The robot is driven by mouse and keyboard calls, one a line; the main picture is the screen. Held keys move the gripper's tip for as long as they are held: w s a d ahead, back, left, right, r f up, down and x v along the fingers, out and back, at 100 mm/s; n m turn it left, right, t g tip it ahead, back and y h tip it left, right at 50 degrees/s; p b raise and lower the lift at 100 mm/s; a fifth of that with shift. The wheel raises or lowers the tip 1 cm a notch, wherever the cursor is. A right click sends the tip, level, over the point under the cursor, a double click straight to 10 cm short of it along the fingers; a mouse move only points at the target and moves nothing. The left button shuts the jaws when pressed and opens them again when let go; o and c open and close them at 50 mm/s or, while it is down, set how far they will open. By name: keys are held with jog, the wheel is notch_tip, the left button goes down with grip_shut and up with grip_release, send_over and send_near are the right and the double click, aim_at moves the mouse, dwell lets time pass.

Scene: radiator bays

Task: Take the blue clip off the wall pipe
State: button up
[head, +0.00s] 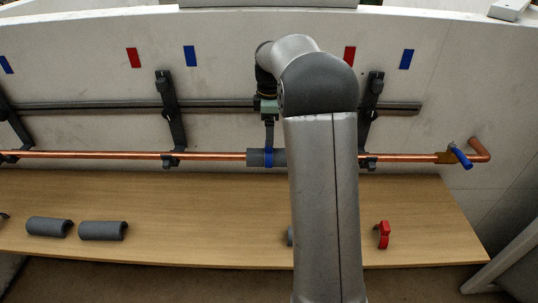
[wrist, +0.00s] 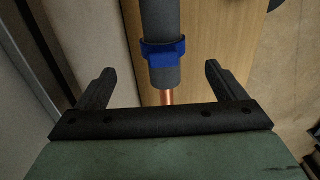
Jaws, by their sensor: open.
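The blue clip (head: 269,158) sits around a grey foam sleeve (head: 253,158) on the copper wall pipe (head: 90,154). In the wrist view the blue clip (wrist: 164,52) wraps the grey sleeve (wrist: 163,18), with a bit of bare copper pipe (wrist: 167,97) below it. My gripper (head: 269,139) is at the clip in the head view, partly hidden there. In the wrist view my gripper (wrist: 158,68) is open, one finger on each side of the sleeve and clip. Clear gaps show, and neither finger appears to touch the clip.
Dark brackets (head: 168,110) hold the pipe and a grey rail (head: 90,106) to the wall. The wooden shelf (head: 190,200) below carries grey sleeve pieces (head: 103,231) and a red clip (head: 384,235). A blue-handled valve (head: 460,157) is at the pipe's right end.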

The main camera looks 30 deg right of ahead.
aim_at(269, 149)
notch_tip(269, 149, down, 3)
jog(key=shift+f, duration=0.1)
jog(key=shift+s+a+f+p, duration=0.15)
jog(key=shift+f+p, duration=0.25)
jog(key=shift+f, duration=0.9)
jog(key=shift+a+f+p, duration=0.1)
jog(key=shift+f+p, duration=0.3)
jog(key=shift+f, duration=0.9)
jog(key=c, duration=1.1)
